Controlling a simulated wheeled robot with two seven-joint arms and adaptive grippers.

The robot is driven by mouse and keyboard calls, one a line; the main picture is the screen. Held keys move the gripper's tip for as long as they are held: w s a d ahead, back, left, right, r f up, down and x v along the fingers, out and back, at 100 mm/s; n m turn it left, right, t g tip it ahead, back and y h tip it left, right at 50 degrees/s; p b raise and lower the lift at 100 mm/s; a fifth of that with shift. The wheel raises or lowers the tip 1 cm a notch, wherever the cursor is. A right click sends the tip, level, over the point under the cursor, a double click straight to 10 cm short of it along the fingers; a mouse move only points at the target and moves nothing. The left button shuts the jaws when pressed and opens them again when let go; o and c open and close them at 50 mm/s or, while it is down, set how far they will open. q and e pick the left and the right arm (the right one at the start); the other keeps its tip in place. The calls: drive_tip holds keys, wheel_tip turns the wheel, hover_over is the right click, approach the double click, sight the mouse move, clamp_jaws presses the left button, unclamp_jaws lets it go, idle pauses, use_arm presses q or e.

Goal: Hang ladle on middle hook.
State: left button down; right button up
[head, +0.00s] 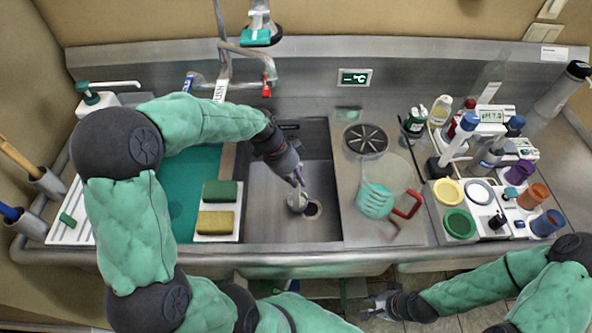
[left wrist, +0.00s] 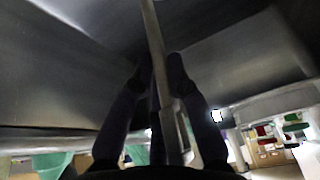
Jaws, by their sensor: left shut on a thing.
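My left gripper (head: 297,178) reaches down over the sink basin (head: 265,215) and is shut on the ladle (head: 297,202). The ladle's pale round bowl shows below the fingers, near the drain (head: 313,209). In the left wrist view the ladle's long grey handle (left wrist: 153,35) runs between the two dark fingers (left wrist: 155,80). I cannot make out the hooks in either view. My right gripper (head: 377,306) is low, in front of the counter's front edge, away from the ladle; its finger opening is too small to judge.
A faucet (head: 268,70) stands behind the sink. Green and yellow sponges (head: 216,222) lie to the left. A teal strainer (head: 375,201) and a red-handled item (head: 408,204) lie to the right. Bottles and colored cups (head: 533,196) crowd the far right.

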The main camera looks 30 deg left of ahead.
use_arm(q)
drive_tip(key=w, duration=0.1)
drive_tip(key=w+a+b, duration=0.1)
drive_tip(key=w+a, duration=0.1)
drive_tip(key=shift+w+a+f, duration=0.1)
drive_tip(key=shift+w+f, duration=0.15)
drive_tip(key=shift+f, duration=0.1)
drive_tip(key=shift+f+b, duration=0.1)
drive_tip(key=shift+b, duration=0.25)
drive_tip(key=c, duration=1.2)
unclamp_jaws()
